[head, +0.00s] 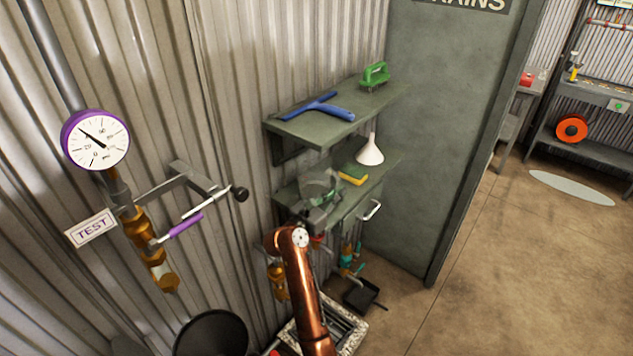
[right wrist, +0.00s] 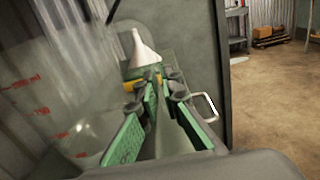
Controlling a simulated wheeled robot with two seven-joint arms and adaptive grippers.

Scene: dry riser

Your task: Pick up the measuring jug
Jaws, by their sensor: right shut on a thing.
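The measuring jug (head: 322,181) is clear, and in the head view it stands out faintly at the lower shelf. In the right wrist view the jug (right wrist: 45,105) fills the left side, with red graduation marks on its wall. My right gripper (head: 318,208) is at the jug, in front of the lower shelf. Its green-padded fingers (right wrist: 158,105) are shut on the jug; the exact grip point is hard to make out. I cannot tell whether the jug touches the shelf. My left gripper is not in view.
The lower shelf (head: 386,168) also holds a white funnel (head: 370,150) and a yellow-green sponge (head: 353,175). The upper shelf (head: 290,128) above holds a blue squeegee (head: 320,107) and a green brush (head: 375,75). A gauge (head: 96,139) and pipework are at left. Open floor lies right.

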